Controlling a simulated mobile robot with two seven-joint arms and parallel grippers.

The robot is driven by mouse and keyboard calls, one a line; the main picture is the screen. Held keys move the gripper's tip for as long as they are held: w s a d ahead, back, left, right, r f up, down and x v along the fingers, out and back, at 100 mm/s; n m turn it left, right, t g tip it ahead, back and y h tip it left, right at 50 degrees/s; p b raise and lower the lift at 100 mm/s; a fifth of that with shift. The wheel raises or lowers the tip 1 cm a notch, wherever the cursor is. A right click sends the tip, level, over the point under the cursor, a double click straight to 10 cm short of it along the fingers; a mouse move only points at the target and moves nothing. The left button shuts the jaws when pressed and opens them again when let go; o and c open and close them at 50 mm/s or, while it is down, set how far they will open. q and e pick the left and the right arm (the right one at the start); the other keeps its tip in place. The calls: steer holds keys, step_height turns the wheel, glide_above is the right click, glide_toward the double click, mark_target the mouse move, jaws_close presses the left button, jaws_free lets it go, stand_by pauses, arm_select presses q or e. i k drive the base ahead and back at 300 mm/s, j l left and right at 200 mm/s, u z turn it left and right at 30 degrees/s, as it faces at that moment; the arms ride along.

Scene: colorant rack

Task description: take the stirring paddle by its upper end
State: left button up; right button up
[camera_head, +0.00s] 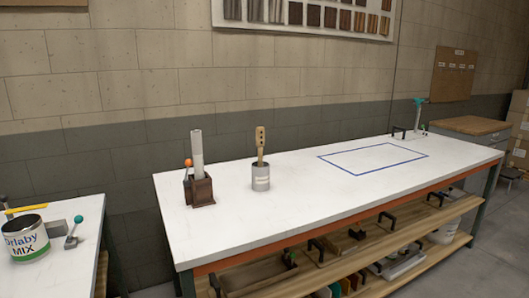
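The stirring paddle (260,142) is a flat brown wooden piece with holes in its upper end. It stands nearly upright in a grey cup (261,178) with a pale label, on the white-topped workbench (235,225). Its upper end is clear above the rim; its lower end is hidden inside the cup. Neither of my grippers is in view.
Left of the cup, a dark brown block (200,190) stands with a pale upright cylinder (197,152) and an orange-knobbed lever. A blue-taped rectangle (345,172) on the bench is empty. A labelled can (25,243) sits on the left table.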

mark_target(260, 131)
steer(key=i+l+z, duration=0.1)
steer(key=i, duration=0.35)
steer(key=i+l, duration=0.3)
steer(key=i, duration=0.15)
steer(key=i+l+z, duration=0.15)
steer(key=i, duration=0.3)
steer(key=i+l, duration=0.2)
steer(key=i, duration=0.25)
steer(key=z, duration=0.05)
